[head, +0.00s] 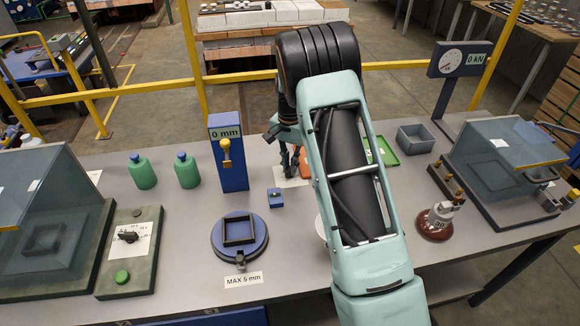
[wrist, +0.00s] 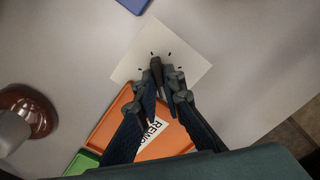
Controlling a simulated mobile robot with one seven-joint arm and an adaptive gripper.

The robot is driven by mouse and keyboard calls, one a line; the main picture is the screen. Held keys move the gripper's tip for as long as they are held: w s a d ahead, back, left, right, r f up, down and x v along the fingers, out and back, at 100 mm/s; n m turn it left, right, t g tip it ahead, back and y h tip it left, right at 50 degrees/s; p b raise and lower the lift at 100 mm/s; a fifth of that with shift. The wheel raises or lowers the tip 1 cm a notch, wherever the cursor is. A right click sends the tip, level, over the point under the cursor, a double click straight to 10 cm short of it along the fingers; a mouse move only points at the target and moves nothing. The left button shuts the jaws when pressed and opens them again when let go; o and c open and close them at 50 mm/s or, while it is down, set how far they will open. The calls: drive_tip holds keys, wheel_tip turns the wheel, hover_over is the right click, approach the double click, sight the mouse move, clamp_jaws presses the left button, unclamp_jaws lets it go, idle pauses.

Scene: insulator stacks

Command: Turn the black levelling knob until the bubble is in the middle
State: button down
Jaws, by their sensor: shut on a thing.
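My gripper (head: 289,172) points down over a white card (wrist: 190,49) with short black tick marks. In the wrist view its fingertips (wrist: 160,85) are shut on the black knob (wrist: 156,66), which stands among the ticks. The fingers hide part of the knob. A small blue block (head: 275,198) with a pale window on top, which looks like the level, sits in front of the card. The bubble is too small to make out. Only an edge of a blue thing (wrist: 133,3) shows at the top of the wrist view.
A blue post marked 0 mm (head: 228,160) stands left of my gripper, with a round blue base (head: 219,244) in front. An orange tray (wrist: 118,125) and a green tray (head: 388,152) lie close by. A brown insulator (head: 436,224) stands to the right.

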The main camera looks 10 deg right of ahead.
drive_tip(key=shift+m, duration=1.2)
drive_tip(key=c, duration=2)
unclamp_jaws()
drive_tip(key=shift+c, duration=0.2)
wheel_tip(320, 180, up, 12)
